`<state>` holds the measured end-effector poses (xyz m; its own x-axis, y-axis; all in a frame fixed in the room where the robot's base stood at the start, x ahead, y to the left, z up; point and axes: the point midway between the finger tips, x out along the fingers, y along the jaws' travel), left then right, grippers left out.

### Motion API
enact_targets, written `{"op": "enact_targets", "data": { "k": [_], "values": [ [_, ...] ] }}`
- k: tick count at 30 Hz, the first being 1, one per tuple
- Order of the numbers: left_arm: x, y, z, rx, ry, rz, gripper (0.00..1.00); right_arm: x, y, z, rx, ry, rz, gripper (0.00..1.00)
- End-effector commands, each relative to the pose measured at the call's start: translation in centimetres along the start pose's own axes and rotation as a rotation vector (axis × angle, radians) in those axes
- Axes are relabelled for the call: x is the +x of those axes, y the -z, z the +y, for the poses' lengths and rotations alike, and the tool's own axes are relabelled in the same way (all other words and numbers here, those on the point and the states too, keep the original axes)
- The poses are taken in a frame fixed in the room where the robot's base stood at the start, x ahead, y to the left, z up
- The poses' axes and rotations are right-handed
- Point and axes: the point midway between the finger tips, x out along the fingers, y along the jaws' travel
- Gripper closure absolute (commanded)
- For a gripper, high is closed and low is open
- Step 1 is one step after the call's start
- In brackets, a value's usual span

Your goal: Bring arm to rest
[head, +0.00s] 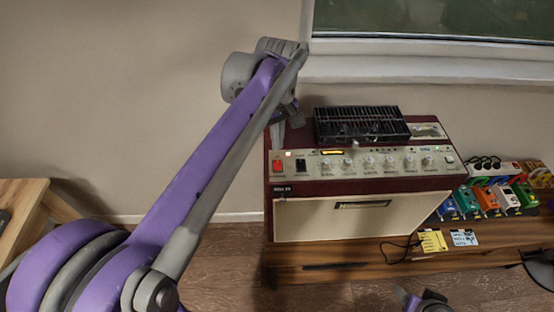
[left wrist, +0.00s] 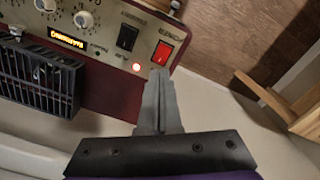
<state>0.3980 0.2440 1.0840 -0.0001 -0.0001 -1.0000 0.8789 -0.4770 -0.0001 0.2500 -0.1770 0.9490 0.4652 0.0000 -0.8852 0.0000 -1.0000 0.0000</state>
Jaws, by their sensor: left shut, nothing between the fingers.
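My left arm reaches up from the lower left in the head view. My left gripper (head: 278,136) hangs down at the left end of a dark red amplifier (head: 362,184). Its fingers are shut and empty. In the left wrist view, the shut fingertips (left wrist: 160,74) appear just beside the red rocker switch (left wrist: 162,53) on the amplifier's control panel; I cannot tell if they touch it. The switch also shows in the head view (head: 278,166). A small red light (left wrist: 136,66) and an orange display (left wrist: 66,39) glow on the panel.
A black slatted unit (head: 361,124) sits on the amplifier. Several colored pedals (head: 487,200) and two cards (head: 432,241) lie right of it on the wooden bench (head: 345,264). A window sill (head: 430,69) is behind. A wooden piece (head: 20,215) stands left; wall space between is clear.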

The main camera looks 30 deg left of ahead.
Motion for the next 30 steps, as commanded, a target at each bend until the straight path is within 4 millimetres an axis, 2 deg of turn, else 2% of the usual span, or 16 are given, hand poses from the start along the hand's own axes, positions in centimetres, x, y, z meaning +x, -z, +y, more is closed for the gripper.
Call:
{"op": "enact_targets", "data": {
  "k": [1,6,22,26,30],
  "values": [
    [-0.7,0.1,0.1,0.000,-0.002,0.001,1.00,-0.4,0.5,0.0,0.000,0.000,0.004,0.33],
    [-1.7,0.0,0.1,0.000,-0.002,0.001,1.00,-1.0,1.1,0.0,0.000,0.000,0.010,0.33],
    [-1.5,-0.1,-0.1,0.006,-0.002,0.002,1.00,-0.9,1.0,0.0,0.000,0.000,0.009,0.33],
    [-0.7,-1.4,-0.8,0.094,-0.033,0.027,1.00,-0.9,1.0,0.0,0.000,0.000,0.009,0.33],
    [1.8,-4.5,-2.7,0.324,-0.107,0.104,1.00,-0.9,1.0,0.0,0.000,0.000,0.009,0.33]
  ]
}}
